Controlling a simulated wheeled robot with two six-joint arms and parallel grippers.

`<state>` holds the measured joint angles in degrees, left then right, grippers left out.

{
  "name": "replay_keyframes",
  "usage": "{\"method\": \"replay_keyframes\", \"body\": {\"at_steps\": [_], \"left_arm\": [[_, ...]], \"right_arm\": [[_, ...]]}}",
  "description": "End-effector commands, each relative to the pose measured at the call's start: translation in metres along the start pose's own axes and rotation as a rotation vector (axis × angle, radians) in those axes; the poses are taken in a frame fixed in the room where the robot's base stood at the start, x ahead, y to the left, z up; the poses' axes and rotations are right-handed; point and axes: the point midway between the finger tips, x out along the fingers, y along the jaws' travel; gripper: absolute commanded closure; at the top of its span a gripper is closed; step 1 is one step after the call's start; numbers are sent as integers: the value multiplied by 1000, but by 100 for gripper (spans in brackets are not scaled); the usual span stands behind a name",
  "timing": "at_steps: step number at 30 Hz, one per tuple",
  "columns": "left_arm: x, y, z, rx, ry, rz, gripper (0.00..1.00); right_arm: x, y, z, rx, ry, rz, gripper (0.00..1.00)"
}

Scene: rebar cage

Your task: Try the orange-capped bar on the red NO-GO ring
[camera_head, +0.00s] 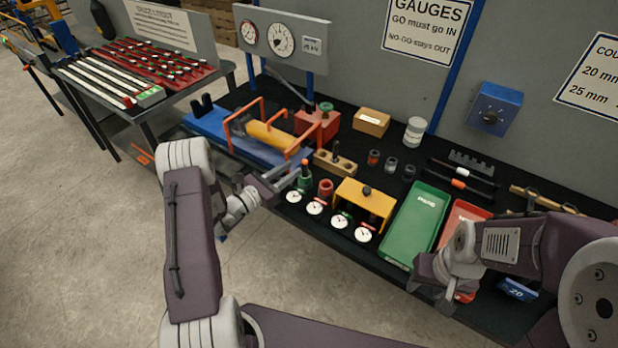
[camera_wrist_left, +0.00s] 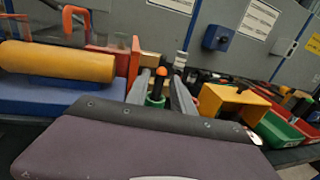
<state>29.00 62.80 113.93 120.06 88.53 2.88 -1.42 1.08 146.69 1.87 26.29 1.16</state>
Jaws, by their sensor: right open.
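The orange-capped bar (camera_head: 305,164) stands upright, its dark shaft rising from a green ring (camera_head: 303,184); its orange cap also shows in the left wrist view (camera_wrist_left: 161,72). The red ring (camera_head: 326,187) stands just right of the green one and looks empty. My left gripper (camera_head: 291,180) is beside the bar. In the left wrist view its fingers lie on either side of the bar, seemingly apart from it; the exact gap is hard to judge. My right gripper (camera_head: 432,284) is open and empty at the bench's front edge, near the green tray.
White dials (camera_head: 340,222) line the front edge before a yellow cover (camera_head: 365,203). A wooden block (camera_head: 335,163) and a blue fixture with a yellow cylinder (camera_head: 268,136) stand behind. A green tray (camera_head: 415,225) and red tray (camera_head: 462,222) lie to the right.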

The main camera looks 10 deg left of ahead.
Motion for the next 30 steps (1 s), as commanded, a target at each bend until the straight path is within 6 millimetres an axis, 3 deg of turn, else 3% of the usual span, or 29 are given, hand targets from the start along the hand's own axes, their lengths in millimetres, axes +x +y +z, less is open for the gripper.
{"method": "replay_keyframes", "body": {"at_steps": [7, 14, 21, 29, 30], "left_arm": [[33, -3, 1, 2, 2, -8, 71], [46, -3, 0, 1, 2, -9, 71], [86, -5, -2, 2, 2, -9, 71], [92, -4, -4, 1, 3, -7, 71], [92, -4, -4, 1, 3, -7, 80]], "right_arm": [[-10, 0, -1, 0, 0, 0, 57], [-14, 0, -2, 0, 0, 0, 57], [-26, 0, -3, 0, 0, 0, 57], [-25, 0, -3, 0, 0, 0, 57], [-25, 0, -3, 0, 0, 0, 57]]}}
